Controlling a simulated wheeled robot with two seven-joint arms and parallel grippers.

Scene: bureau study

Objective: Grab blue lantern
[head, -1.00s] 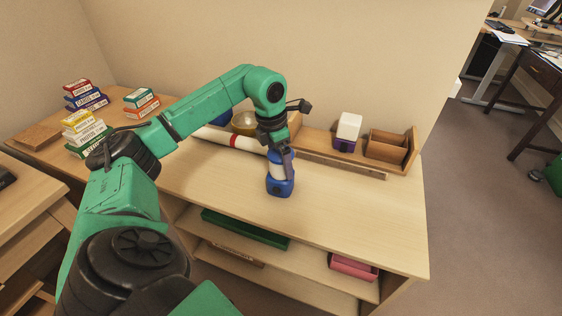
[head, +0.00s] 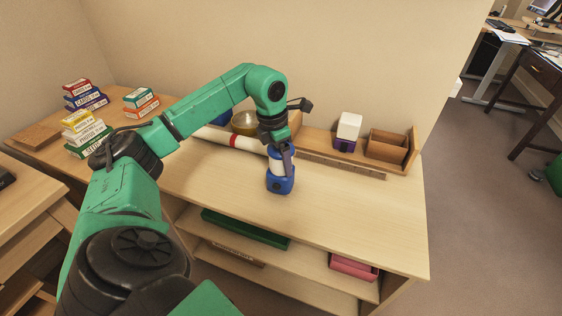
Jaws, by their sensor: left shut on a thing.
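The blue lantern (head: 280,183) has a blue base and a pale middle. It is upright over the wooden desk top (head: 345,215); I cannot tell whether its base touches the wood. My left gripper (head: 284,160) reaches down from above and is shut on the lantern, with its dark fingers covering part of the lantern's upper body. My right gripper does not show.
Behind the lantern lie a white roll with a red band (head: 232,141), a gold bowl (head: 244,122) and a wooden organizer (head: 388,146) with a white and purple box (head: 347,132). Stacked card boxes (head: 84,130) stand at left. The desk's front right is clear.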

